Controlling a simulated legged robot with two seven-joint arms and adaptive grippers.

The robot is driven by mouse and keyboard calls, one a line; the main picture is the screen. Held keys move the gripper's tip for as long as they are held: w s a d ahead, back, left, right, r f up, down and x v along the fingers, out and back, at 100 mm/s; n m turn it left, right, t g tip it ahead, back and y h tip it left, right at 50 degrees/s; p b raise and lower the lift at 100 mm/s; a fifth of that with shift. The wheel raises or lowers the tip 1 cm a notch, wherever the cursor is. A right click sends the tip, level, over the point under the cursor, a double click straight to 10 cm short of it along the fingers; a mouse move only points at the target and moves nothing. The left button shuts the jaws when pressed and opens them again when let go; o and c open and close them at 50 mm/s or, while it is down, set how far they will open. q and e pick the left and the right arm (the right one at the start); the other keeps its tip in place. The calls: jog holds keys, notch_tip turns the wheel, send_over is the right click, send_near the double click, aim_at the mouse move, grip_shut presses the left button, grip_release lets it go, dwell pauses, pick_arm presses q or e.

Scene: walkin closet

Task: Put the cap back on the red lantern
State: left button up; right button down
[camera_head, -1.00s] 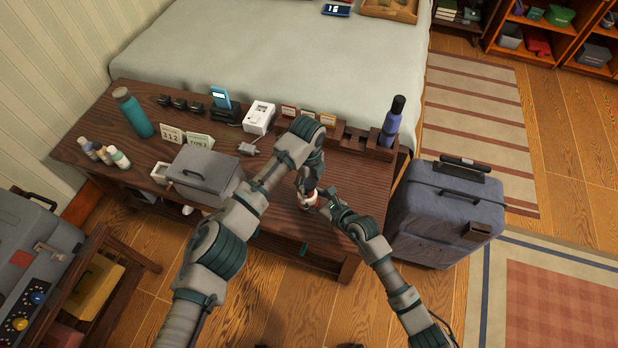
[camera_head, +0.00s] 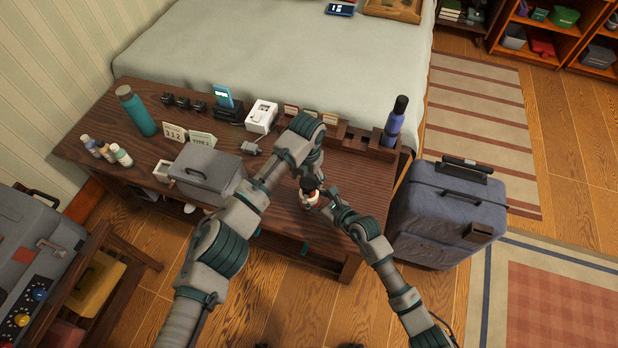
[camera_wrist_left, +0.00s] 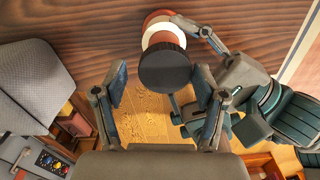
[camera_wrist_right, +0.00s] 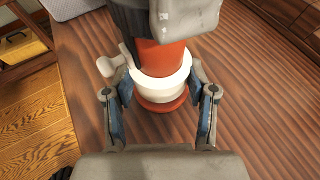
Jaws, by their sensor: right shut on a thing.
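The red lantern (camera_wrist_right: 162,58) stands upright on the dark wooden table, with a white band and red base. My right gripper (camera_wrist_right: 160,100) is shut on it around the white band. The black cap (camera_wrist_left: 165,70) is at the lantern's top, in line with it; it also shows in the head view (camera_head: 309,184). Whether it is fully seated I cannot tell. My left gripper (camera_wrist_left: 160,84) points down over the cap, with its fingers apart on either side and gaps showing between fingers and cap. Part of the cap is hidden in the right wrist view.
A grey box (camera_head: 207,177), a white device (camera_head: 261,116), a teal bottle (camera_head: 137,111) and small bottles (camera_head: 105,151) stand on the table (camera_head: 350,182). A purple bottle (camera_head: 395,120) stands at its right end. A blue suitcase (camera_head: 446,215) is right of the table.

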pick_arm(q)
jog(key=shift+s+d, duration=0.1)
pick_arm(e)
jog(key=shift+f, duration=0.15)
pick_arm(q)
jog(key=shift+r, duration=2.25)
jog(key=o, duration=0.4)
jog(key=shift+c, duration=0.2)
notch_tip(320, 180, up, 12)
jog(key=shift+f, duration=0.1)
jog(key=shift+d, duration=0.1)
